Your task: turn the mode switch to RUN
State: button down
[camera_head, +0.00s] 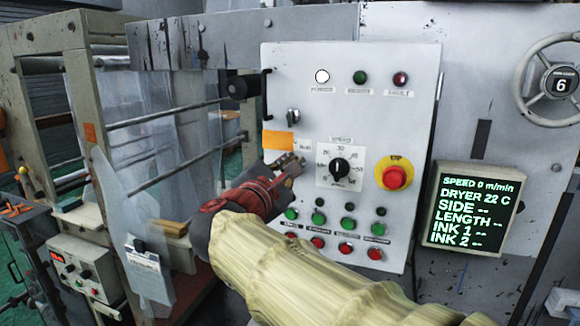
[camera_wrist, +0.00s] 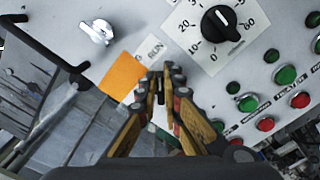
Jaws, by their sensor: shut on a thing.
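The grey control panel (camera_head: 350,100) stands upright in front of me. My gripper (camera_head: 290,163) is at the panel's left side, below an orange tag (camera_head: 278,141) and a small white label (camera_head: 305,147). In the wrist view my gripper (camera_wrist: 165,75) has its fingers close together on a small dark thing (camera_wrist: 158,90), which looks like the mode switch's handle. The fingers hide most of it, so I cannot tell its pointing direction. The label (camera_wrist: 154,48) by the fingertips seems to read RUN. The orange tag (camera_wrist: 123,78) lies left of them.
A silver key-like switch (camera_head: 293,116) sits above the orange tag. A speed dial (camera_head: 340,168) and a red emergency stop (camera_head: 395,178) are right of my gripper. Green buttons (camera_head: 319,218) and red buttons (camera_head: 318,242) line the lower panel. A black handle (camera_head: 266,95) sticks out at the left edge.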

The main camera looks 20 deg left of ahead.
jog(key=c, duration=2)
grip_release()
jog(key=shift+c, duration=0.2)
jog(key=shift+o, duration=0.4)
jog(key=s+a, duration=0.1)
jog(key=s, duration=1.1)
